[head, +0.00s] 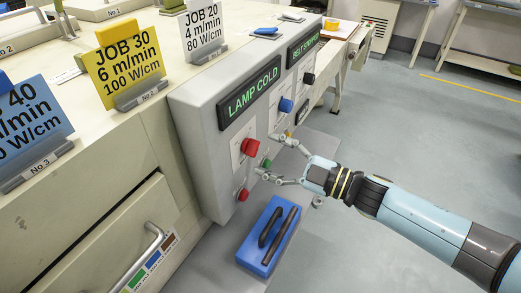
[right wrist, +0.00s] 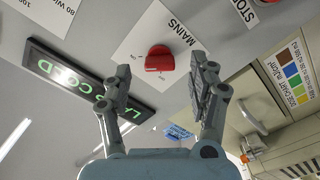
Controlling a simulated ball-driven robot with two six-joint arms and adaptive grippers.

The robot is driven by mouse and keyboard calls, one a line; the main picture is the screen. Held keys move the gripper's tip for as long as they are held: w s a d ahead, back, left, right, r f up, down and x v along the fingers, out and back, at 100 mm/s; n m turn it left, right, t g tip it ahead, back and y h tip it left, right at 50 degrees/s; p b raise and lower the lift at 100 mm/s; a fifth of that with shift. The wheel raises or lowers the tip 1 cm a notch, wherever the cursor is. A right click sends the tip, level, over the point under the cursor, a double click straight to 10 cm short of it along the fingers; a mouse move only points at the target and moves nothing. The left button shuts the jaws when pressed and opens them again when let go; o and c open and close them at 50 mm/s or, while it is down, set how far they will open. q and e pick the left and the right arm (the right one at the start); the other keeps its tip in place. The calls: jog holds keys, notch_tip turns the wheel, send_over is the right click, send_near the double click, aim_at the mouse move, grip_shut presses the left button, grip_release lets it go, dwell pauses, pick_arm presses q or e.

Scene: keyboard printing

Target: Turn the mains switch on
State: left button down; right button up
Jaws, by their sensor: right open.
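The mains switch is a red knob (head: 250,147) on a white plate, on the grey control panel (head: 205,120) below the LAMP COLD display (head: 249,94). In the right wrist view the red knob (right wrist: 160,59) sits under the word MAINS, framed between my fingers. My right gripper (head: 268,155) is open and empty, its fingers spread toward the panel just right of the knob. The right gripper (right wrist: 161,66) also shows open in the right wrist view; contact with the knob is not visible. My left gripper is not in view.
A green button (head: 266,163) and a red button (head: 243,194) sit below the knob. A blue knob (head: 286,105) and a black knob (head: 308,78) are farther along the panel. A blue tray (head: 247,252) with dark handles lies below. Job cards stand on the machine. The floor at right is clear.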

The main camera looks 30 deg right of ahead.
jog(key=v, duration=0.8)
jog(key=shift+s+d, duration=0.15)
jog(key=shift+s, duration=0.1)
